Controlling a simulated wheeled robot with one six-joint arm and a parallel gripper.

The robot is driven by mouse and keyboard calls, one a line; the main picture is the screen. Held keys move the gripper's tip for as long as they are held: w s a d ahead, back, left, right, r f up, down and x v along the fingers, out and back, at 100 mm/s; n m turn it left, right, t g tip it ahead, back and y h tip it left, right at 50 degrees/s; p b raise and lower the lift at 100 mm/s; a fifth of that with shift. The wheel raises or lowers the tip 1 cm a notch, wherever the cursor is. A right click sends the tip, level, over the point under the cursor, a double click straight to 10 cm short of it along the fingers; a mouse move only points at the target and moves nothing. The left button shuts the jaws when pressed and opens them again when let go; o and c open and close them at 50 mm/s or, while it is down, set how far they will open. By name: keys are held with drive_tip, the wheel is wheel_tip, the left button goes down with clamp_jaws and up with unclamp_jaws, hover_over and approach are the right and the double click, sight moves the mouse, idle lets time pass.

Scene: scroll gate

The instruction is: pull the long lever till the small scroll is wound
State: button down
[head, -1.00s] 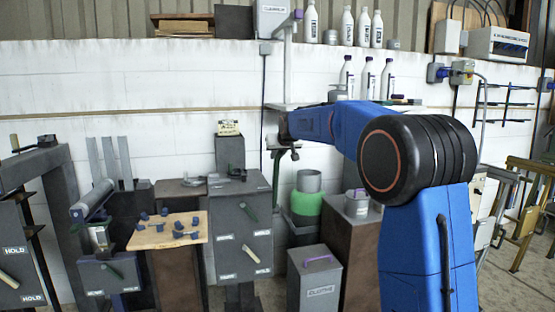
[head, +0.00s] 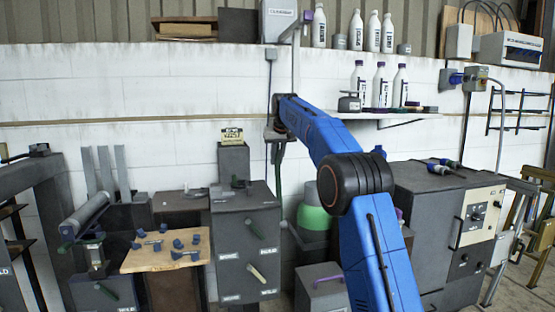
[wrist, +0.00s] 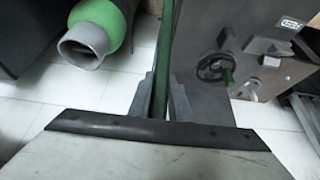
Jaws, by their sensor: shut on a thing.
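A long green lever (wrist: 165,60) stands between the fingers of my gripper (wrist: 161,98) in the wrist view. The gripper is shut on it. In the head view my gripper (head: 277,146) is beside the white wall, and part of the green lever (head: 279,178) shows below it. My wrist hides much of the lever's upper part. A grey roller (head: 86,214) with a blue end and a green handle sits on a stand at the left. I cannot tell whether this roller is the small scroll, or how far any scroll is wound.
A grey cabinet (head: 247,245) with levers stands left of my arm, beside a wooden board (head: 160,256) with small blue pieces. A green-banded cylinder (head: 314,216) stands close below my arm. A larger grey cabinet (head: 447,225) is at the right. Bottles stand on wall shelves.

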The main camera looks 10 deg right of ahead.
drive_tip(key=shift+w+f+g, duration=0.1)
drive_tip(key=shift+w+g, duration=0.2)
drive_tip(key=shift+w, duration=0.45)
drive_tip(key=c, duration=1.6)
unclamp_jaws()
drive_tip(key=shift+w, duration=0.15)
drive_tip(key=shift+c, duration=0.2)
drive_tip(key=shift+s+r, duration=0.2)
drive_tip(key=shift+r, duration=0.25)
drive_tip(key=shift+s, duration=0.25)
drive_tip(key=s, duration=1.1)
drive_tip(key=shift+s, duration=0.35)
